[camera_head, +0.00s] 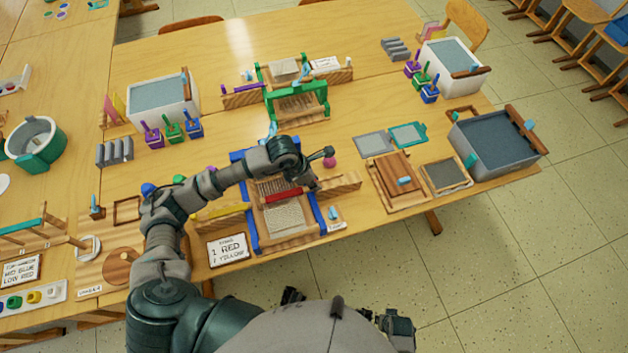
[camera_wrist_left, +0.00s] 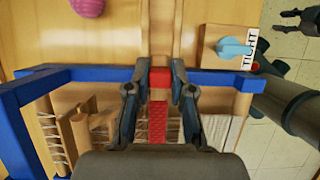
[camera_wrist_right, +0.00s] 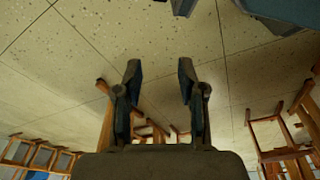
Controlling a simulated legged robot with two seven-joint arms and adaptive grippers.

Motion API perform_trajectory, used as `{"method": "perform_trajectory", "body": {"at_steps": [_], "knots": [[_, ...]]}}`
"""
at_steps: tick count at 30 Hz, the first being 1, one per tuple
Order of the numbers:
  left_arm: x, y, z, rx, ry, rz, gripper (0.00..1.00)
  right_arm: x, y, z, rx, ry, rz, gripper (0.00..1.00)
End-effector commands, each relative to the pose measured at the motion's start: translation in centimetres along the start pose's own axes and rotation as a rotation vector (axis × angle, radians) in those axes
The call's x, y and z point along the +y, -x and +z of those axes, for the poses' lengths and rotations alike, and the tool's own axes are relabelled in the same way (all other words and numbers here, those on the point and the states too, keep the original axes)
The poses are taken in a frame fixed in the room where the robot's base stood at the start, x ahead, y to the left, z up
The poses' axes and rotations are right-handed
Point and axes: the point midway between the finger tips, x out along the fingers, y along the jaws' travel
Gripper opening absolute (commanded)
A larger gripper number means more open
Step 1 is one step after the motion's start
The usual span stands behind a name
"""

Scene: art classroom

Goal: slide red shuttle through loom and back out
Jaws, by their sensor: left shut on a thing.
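The red shuttle (camera_head: 284,196) lies crosswise over the woven area of the blue-framed loom (camera_head: 251,236), its right end near the loom's right side bar. My left gripper (camera_head: 312,184) is at that right end. In the left wrist view the fingertips (camera_wrist_left: 160,78) are shut on the red shuttle (camera_wrist_left: 157,122) next to the blue side bar (camera_wrist_left: 101,74). Its body runs back beneath the gripper, over the warp; whether it passes between the threads is unclear. My right gripper (camera_wrist_right: 158,78) is open and empty, facing the floor away from the table.
A wooden rack (camera_head: 345,185) stands right of the loom, and a yellow shuttle (camera_head: 220,211) rests left of it. A pink ball (camera_head: 329,163) and a lettered card (camera_head: 228,250) are close by. A green loom (camera_head: 325,101) stands behind. Wooden frames (camera_head: 383,188) lie farther right.

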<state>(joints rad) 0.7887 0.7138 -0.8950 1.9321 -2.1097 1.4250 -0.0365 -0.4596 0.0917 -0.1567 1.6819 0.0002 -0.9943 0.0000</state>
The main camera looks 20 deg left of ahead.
Motion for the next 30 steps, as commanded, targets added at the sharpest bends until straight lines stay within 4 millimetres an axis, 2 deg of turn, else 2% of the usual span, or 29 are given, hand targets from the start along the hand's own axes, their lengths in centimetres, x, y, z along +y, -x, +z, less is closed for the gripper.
{"method": "perform_trajectory", "body": {"at_steps": [2,12,16,21,29,30], "knots": [[0.0,-0.7,0.7,0.003,0.002,-0.003,0.0,0.9,0.0,0.2,-0.008,0.006,0.013,0.4],[0.0,-4.5,9.4,-0.002,0.001,-0.005,0.0,0.9,5.8,-2.5,0.018,-0.001,0.014,0.4],[-0.1,-5.4,11.8,-0.001,0.002,-0.004,0.0,0.9,7.8,-3.0,0.024,-0.003,0.015,0.4],[-0.1,-5.7,13.1,-0.002,0.002,-0.002,0.0,0.9,9.1,-3.2,0.026,-0.004,0.015,0.4],[-0.1,-5.5,13.3,-0.008,0.001,-0.002,0.0,0.9,9.1,-3.3,0.026,-0.005,0.014,0.4],[-0.1,-5.5,13.3,-0.008,0.001,-0.001,0.3,0.9,9.1,-3.3,0.026,-0.005,0.014,0.4]]}}
